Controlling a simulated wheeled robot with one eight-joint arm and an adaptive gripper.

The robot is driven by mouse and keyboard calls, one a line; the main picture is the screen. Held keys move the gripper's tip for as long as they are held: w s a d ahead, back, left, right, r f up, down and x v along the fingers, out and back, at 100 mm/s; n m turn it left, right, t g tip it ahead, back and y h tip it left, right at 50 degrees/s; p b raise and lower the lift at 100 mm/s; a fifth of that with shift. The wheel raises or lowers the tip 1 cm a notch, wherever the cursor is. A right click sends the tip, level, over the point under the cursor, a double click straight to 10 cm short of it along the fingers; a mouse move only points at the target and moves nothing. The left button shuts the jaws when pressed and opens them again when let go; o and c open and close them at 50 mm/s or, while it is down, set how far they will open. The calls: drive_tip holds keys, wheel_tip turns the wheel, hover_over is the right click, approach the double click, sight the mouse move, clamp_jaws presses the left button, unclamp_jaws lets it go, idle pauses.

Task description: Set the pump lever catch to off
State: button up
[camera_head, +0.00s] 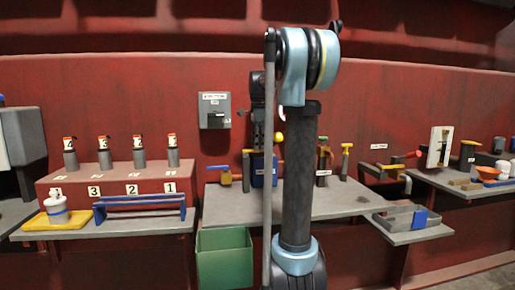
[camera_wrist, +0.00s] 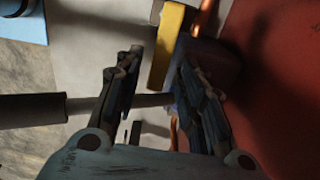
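My gripper (camera_wrist: 160,62) is open in the wrist view, its two dark fingers apart. A yellow bar (camera_wrist: 172,45) shows between and beyond the fingertips. A dark grey cylinder (camera_wrist: 35,108) comes in from the left and passes behind the left finger into the gap; contact is unclear. In the head view, my gripper points down behind my arm, near a blue block (camera_head: 259,178) at the back of the middle bench. A yellow-topped post (camera_head: 246,170) stands just left of it. I cannot tell which part is the pump lever catch; my arm hides some of the area.
A grey labelled box (camera_head: 214,110) is on the red wall. Another yellow-topped post (camera_head: 345,163) stands right of my arm. A green bin (camera_head: 224,258) is below the bench's front edge. A grey tray (camera_head: 396,220) is at right. The bench's front left is clear.

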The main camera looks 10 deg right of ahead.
drive_tip(key=shift+f, duration=0.5)
clamp_jaws()
